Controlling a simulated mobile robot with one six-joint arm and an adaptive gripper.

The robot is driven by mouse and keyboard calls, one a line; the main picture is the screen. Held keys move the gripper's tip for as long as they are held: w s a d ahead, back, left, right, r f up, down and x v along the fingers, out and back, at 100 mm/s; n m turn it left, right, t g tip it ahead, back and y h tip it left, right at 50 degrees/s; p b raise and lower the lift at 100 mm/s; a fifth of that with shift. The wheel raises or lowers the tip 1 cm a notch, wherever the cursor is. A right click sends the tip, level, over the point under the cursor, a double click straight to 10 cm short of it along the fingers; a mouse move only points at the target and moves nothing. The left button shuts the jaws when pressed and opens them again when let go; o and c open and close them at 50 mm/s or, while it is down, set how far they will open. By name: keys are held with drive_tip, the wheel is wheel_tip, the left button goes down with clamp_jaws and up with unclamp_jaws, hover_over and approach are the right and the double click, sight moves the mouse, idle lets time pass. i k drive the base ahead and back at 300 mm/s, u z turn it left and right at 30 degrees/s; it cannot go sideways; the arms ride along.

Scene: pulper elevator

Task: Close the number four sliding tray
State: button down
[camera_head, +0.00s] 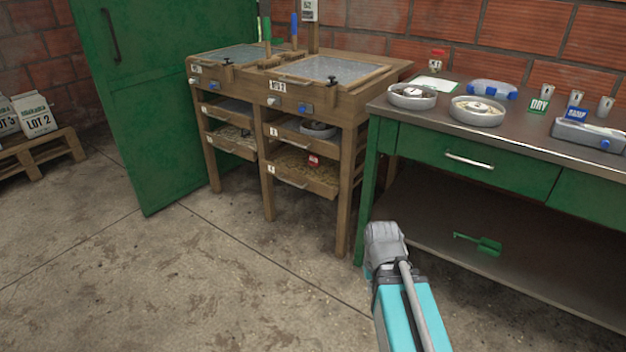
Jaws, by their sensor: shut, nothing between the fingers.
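A wooden two-bay stand (345,160) holds several sliding trays, two under each bay. The lower right tray (291,183) sticks out at the front, with grain-like material and a red tag (313,160) in it. The upper right tray (290,138) holds a grey round dish. The upper left tray (222,116) and lower left tray (228,149) also show. The small white number labels are too small to read surely, so I cannot tell which is number four. My gripper (384,232) is shut and empty at the end of my teal arm, right of the stand; its fingertips are not clear.
A green workbench (400,140) with dishes and cups stands right of the stand; its low shelf (420,215) holds a green scoop (480,243). A green door (165,100) stands at left. A pallet (45,153) with bags is far left. The floor before the stand is clear.

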sight(291, 166)
drive_tip(key=z, duration=0.05)
drive_tip(key=i, duration=0.95)
drive_tip(key=u, duration=0.1)
